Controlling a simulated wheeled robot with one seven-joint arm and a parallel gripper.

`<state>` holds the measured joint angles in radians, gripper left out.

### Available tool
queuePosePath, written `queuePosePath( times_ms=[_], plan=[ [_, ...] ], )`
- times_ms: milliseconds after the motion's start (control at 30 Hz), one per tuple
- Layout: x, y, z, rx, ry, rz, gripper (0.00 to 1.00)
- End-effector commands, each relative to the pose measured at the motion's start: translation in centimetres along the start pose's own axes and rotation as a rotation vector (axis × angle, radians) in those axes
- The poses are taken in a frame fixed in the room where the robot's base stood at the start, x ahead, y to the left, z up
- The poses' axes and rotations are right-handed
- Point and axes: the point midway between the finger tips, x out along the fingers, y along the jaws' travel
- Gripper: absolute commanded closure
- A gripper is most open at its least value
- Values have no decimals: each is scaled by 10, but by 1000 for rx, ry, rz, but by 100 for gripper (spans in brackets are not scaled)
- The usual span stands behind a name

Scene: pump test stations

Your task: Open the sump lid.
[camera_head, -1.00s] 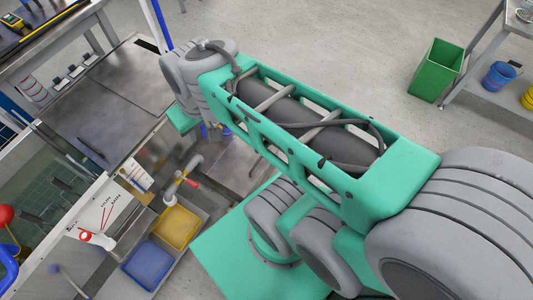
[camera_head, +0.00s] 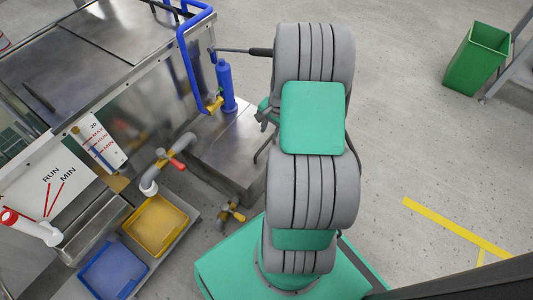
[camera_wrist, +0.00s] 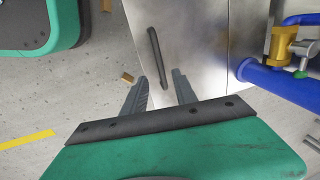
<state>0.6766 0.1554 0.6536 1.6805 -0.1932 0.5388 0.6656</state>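A low steel box with a flat steel top (camera_head: 225,140), which looks like the sump lid, stands on the floor left of my arm. In the wrist view the steel top (camera_wrist: 195,40) has a dark bar handle (camera_wrist: 154,55) near its edge. My gripper (camera_wrist: 160,77) is open and empty. Its two fingers point toward the handle, one on each side of its near end in the picture. I cannot tell the remaining height between fingertips and handle. In the head view my arm hides most of the gripper.
A blue cylinder (camera_head: 226,90) with a brass valve and a blue pipe (camera_head: 190,60) stand beside the box. A larger steel tank (camera_head: 130,45) is at upper left. Yellow (camera_head: 157,226) and blue (camera_head: 113,272) trays lie at lower left.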

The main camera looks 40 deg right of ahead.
Motion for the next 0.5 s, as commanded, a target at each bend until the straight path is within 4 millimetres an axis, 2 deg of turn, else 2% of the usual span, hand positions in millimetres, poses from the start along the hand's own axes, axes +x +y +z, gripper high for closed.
queuePosePath(
  times_ms=[167, 300, 400, 500],
  plan=[
    [26, 2, -1, 7, -2, 0, 66],
    [56, 2, -1, 6, -2, 0, 66],
    [71, 2, 0, 5, -2, 0, 66],
    [78, 1, -1, 4, 0, -1, 66]
  ],
)
